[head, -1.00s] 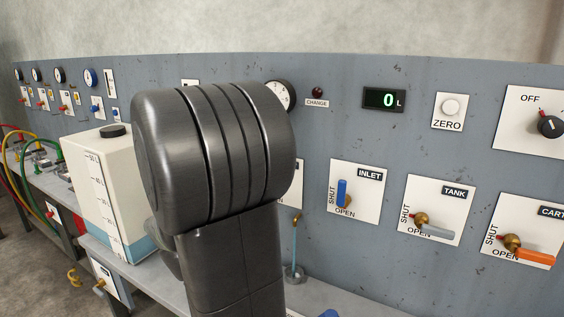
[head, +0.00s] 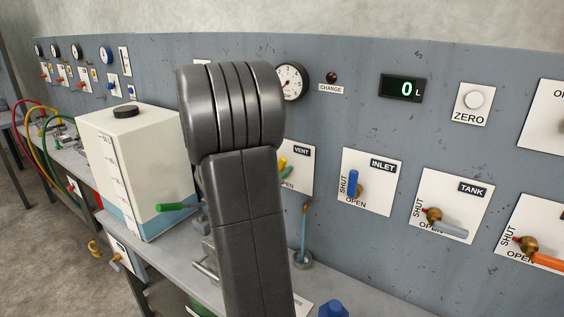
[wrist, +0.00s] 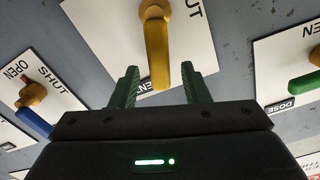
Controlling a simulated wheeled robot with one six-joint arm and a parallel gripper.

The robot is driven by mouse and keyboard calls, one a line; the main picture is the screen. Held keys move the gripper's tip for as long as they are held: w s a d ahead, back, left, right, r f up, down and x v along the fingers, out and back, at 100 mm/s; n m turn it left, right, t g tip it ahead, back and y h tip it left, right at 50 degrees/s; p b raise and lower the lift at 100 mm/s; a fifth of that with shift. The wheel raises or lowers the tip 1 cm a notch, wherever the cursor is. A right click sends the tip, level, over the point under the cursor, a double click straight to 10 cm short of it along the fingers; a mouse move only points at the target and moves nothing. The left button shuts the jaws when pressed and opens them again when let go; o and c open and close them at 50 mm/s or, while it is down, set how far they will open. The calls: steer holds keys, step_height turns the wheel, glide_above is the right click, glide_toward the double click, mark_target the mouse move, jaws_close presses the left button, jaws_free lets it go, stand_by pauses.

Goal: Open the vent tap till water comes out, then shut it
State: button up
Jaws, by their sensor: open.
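The vent tap's yellow lever (wrist: 157,55) stands between the two fingers of my open gripper (wrist: 162,78) in the wrist view, with a gap on each side. That view is upside down. The lever points toward the label end of its white plate (wrist: 95,30), seemingly a little off the plate's upright line. A thin light-blue streak (head: 304,232) runs from a brass spout (head: 306,208) to a small grey cup (head: 302,259); water or tube, I cannot tell.
The blue INLET lever (head: 353,183) stands upright by SHUT, close to the vent plate. The grey TANK lever (head: 450,229) and orange lever (head: 548,261) lie sideways. A white tank (head: 150,170) stands left of my arm. The display (head: 403,88) reads 0 L.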

steer(key=shift+x, duration=1.05)
jaws_close()
